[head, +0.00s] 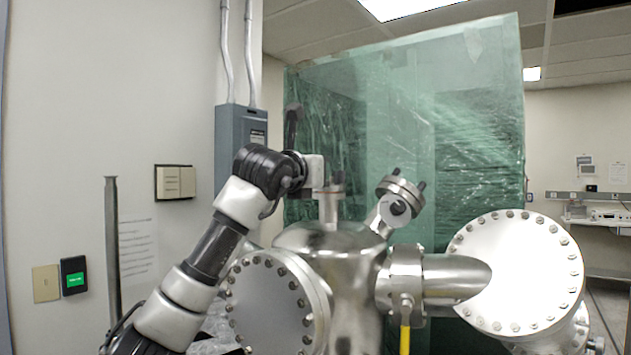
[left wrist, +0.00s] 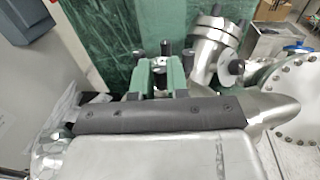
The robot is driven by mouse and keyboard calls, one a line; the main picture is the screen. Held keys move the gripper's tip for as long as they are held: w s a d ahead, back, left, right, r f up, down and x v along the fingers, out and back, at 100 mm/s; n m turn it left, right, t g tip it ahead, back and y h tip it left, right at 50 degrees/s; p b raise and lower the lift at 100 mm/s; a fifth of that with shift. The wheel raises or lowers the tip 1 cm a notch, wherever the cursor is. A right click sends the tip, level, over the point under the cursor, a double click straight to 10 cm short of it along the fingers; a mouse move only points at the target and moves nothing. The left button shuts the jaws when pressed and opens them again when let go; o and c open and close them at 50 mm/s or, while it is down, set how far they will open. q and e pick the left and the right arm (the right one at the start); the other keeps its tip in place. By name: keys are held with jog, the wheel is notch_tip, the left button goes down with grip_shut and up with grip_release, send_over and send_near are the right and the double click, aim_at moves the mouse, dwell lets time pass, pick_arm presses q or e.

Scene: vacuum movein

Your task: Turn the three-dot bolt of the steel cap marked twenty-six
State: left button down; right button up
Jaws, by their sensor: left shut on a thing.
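A small steel cap (head: 331,190) with dark bolts tops the thin upright neck of the steel chamber (head: 325,240). A second flange (head: 399,195) with dark bolts is on a tilted port to its right; it also shows in the left wrist view (left wrist: 215,42). My left gripper (head: 322,184) is at the upright neck's cap. In the left wrist view its two greenish fingers (left wrist: 160,72) are shut on a dark bolt, mostly hidden between them. Other black bolts (left wrist: 165,47) stand just beyond the fingertips. I cannot read a number or dots. My right gripper is out of view.
A large round bolted flange (head: 520,268) stands at the right and another (head: 268,305) at the lower left of the chamber. A valve with a yellow handle (head: 405,335) hangs between. Green wrapped panels (head: 440,130) rise behind. A grey electrical box (head: 240,145) is on the left wall.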

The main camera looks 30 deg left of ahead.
pick_arm(q)
jog(key=n+y+b, duration=0.1)
jog(key=n+y, duration=0.1)
jog(key=y, duration=0.1)
jog(key=n+g+y+b, duration=0.1)
jog(key=y, duration=0.1)
jog(key=n+g+y+b, duration=0.1)
jog(key=n+y+b, duration=0.1)
jog(key=y, duration=0.1)
jog(key=shift+d+n+y, duration=0.3)
jog(key=shift+d, duration=0.1)
jog(key=shift+w+d+n+g+y+b, duration=0.1)
jog(key=shift+n+g+y+b, duration=0.15)
jog(key=shift+n+g+y, duration=0.75)
jog(key=shift+w+d+n+g+y+b, duration=0.1)
jog(key=shift+n+g+y+b, duration=0.1)
jog(key=shift+n+g+y, duration=0.8)
jog(key=shift+t+y, duration=0.3)
jog(key=shift+y, duration=0.1)
jog(key=c, duration=1.1)
grip_release()
